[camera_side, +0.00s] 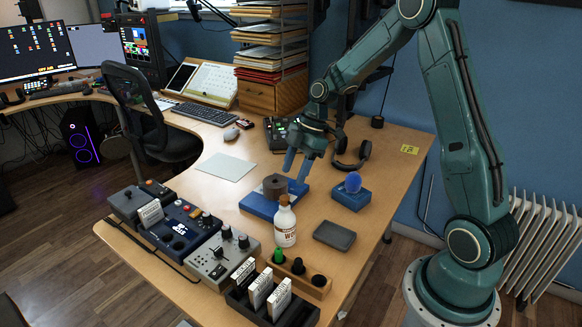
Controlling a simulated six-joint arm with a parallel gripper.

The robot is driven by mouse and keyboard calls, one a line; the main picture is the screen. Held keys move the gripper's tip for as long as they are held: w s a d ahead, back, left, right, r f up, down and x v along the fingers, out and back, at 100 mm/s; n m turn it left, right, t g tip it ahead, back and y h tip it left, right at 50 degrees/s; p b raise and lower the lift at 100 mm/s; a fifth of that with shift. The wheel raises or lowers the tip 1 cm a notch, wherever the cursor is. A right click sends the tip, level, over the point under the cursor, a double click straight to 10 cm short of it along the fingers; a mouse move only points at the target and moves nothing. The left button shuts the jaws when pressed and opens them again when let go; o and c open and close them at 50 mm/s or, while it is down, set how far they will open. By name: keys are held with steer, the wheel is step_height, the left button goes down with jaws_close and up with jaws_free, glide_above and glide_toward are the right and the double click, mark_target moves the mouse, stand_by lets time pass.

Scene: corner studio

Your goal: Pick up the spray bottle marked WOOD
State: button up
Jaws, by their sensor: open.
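I cannot tell whether the fingers touch that block. The bottle stands in front of the block, apart from the fingers.
A blue box with a blue ball (352,183) and a grey tray (334,236) are right of the bottle. A wooden rack (315,289) and a black card holder (240,302) are in front. Control boxes (222,258) line the left edge. Headphones (352,165) lie behind.

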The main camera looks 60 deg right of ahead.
mark_target(285, 197)
steer(key=shift+x, duration=2.75)
steer(key=shift+x, duration=2.6)
steer(key=shift+r, duration=0.1)
jaws_close()
